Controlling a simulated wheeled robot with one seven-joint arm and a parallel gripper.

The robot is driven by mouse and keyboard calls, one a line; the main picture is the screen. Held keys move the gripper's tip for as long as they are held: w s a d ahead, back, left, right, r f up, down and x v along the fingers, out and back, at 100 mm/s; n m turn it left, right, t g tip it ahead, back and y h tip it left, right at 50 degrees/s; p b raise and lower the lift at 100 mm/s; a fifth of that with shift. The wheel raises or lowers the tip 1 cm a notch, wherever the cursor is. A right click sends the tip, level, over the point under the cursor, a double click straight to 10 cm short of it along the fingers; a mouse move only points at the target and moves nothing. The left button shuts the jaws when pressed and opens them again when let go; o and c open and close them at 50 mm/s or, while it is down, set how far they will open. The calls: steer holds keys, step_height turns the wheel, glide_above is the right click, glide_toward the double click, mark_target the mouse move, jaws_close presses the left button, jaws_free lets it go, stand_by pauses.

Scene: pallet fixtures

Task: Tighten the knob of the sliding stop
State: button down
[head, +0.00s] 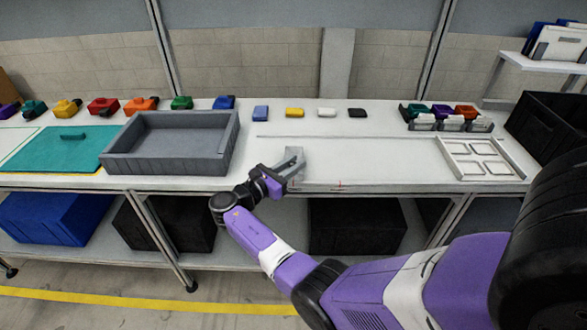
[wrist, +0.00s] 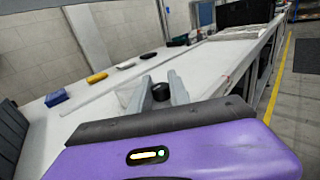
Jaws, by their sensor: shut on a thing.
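The sliding stop (head: 293,158) is a light grey block near the front edge of the white bench in the head view. Its pale body also shows in the wrist view (wrist: 127,94), just left of the fingers. The black round knob (wrist: 160,92) sits between my two grey fingers in the wrist view. My gripper (head: 284,179) is at the stop's front side, shut on the knob, and it also shows in the wrist view (wrist: 160,86). The knob is hidden in the head view.
A grey bin (head: 172,168) stands left of the stop, and a teal board (head: 60,150) lies farther left. Small coloured blocks line the back. Red marks (head: 340,185) are on the front edge. A white divided tray (head: 480,158) lies right. The bench between stop and tray is clear.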

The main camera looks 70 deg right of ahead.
steer(key=shift+g, duration=0.3)
steer(key=c, duration=1.2)
jaws_free()
steer(key=b+v, duration=0.1)
steer(key=v, duration=0.6)
steer(key=shift+w+a, duration=0.15)
steer(key=shift+a, duration=0.15)
